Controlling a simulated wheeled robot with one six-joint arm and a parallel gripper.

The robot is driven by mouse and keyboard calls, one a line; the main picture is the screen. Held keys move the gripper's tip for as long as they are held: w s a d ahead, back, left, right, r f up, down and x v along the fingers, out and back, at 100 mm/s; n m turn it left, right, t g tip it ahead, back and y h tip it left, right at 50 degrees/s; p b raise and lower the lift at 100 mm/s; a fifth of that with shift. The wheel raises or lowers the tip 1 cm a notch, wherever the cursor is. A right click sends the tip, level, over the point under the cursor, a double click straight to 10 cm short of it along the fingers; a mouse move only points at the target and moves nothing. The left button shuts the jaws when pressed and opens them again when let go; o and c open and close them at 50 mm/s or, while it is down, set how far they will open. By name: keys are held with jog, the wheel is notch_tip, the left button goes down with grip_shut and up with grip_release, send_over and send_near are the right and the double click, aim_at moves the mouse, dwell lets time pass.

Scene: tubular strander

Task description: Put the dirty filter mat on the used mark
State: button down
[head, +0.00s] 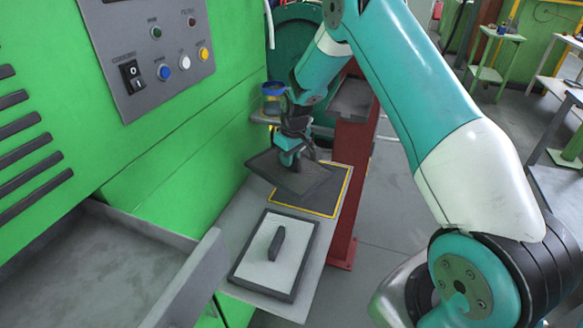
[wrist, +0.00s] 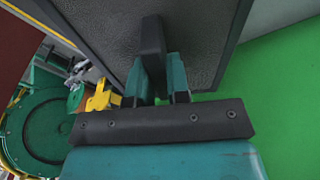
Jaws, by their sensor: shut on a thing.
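The dirty filter mat (head: 285,175) is a dark grey panel in a dark frame with an upright handle; it also shows in the wrist view (wrist: 205,45). My gripper (head: 289,157) is shut on its handle, seen in the wrist view (wrist: 160,75) with a finger on each side. The mat is slightly tilted and appears above the shelf. The used mark (head: 320,199) is a dark rectangle with a yellow outline, below and right of the mat in the head view. The mat hides its far left part.
A pale mat (head: 290,262) with a dark frame and handle lies on the near part of the grey shelf (head: 236,222). The green machine wall (head: 165,130) with a control panel (head: 150,50) bounds the left. A blue-topped jar (head: 272,98) stands behind. Open floor lies right.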

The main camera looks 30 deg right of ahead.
aim_at(291, 172)
jog(key=shift+w+d+r, duration=0.1)
jog(key=shift+w+d, duration=0.55)
jog(key=shift+d, duration=0.1)
notch_tip(291, 172, down, 2)
jog(key=shift+a+f+p, duration=0.1)
jog(key=shift+f+p, duration=0.15)
jog(key=shift+p, duration=0.2)
jog(key=shift+f+p, duration=0.6)
jog(key=shift+f, duration=1.75)
jog(key=shift+f, duration=0.15)
jog(key=c, duration=1.1)
grip_release()
